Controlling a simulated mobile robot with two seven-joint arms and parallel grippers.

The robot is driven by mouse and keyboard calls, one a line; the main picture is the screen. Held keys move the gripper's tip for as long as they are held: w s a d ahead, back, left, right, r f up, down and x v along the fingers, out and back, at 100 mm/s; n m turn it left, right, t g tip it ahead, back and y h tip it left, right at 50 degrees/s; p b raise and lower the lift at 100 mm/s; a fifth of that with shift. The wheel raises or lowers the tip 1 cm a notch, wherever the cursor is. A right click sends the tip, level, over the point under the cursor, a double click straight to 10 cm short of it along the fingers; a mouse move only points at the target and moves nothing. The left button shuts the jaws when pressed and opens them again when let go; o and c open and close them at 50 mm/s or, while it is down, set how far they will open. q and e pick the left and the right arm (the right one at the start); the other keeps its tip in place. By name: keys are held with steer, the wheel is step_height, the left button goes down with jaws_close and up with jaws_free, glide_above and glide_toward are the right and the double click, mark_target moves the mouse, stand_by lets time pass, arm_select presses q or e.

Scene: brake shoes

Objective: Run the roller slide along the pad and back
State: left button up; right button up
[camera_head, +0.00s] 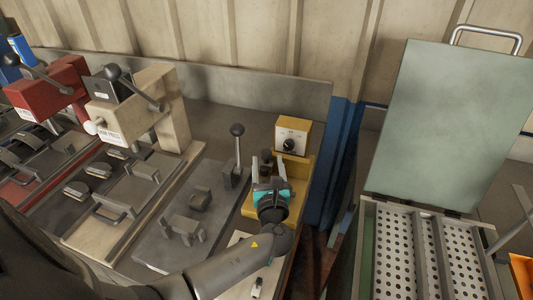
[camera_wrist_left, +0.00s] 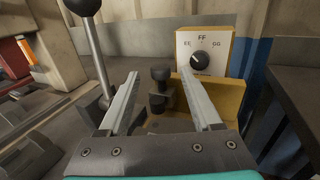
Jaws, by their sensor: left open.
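My left gripper (camera_head: 270,184), with a teal band, is over the yellow station at the right end of the bench. In the left wrist view its two pale fingers (camera_wrist_left: 160,78) stand wide apart. A dark part with a round knob (camera_wrist_left: 160,75) stands between and beyond the fingers, apparently the roller slide's handle; whether either finger touches it I cannot tell. It shows in the head view as a dark block (camera_head: 266,157) just past the fingers. The pad is not clearly seen, and my gripper hides part of the station. My right gripper is not in view.
A dial box (camera_head: 292,137) stands behind on the yellow base (camera_wrist_left: 225,97). A ball-topped lever (camera_head: 238,148) rises close left of my gripper. A cream press (camera_head: 135,110) and a red press (camera_head: 52,88) stand further left. An open case with perforated trays (camera_head: 368,245) is at right.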

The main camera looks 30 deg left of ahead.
mark_target(267, 156)
arm_select(q)
steer(key=x, duration=0.5)
steer(key=shift+b, duration=0.3)
jaws_close()
steer(key=shift+f, duration=0.1)
stand_by(1.0)
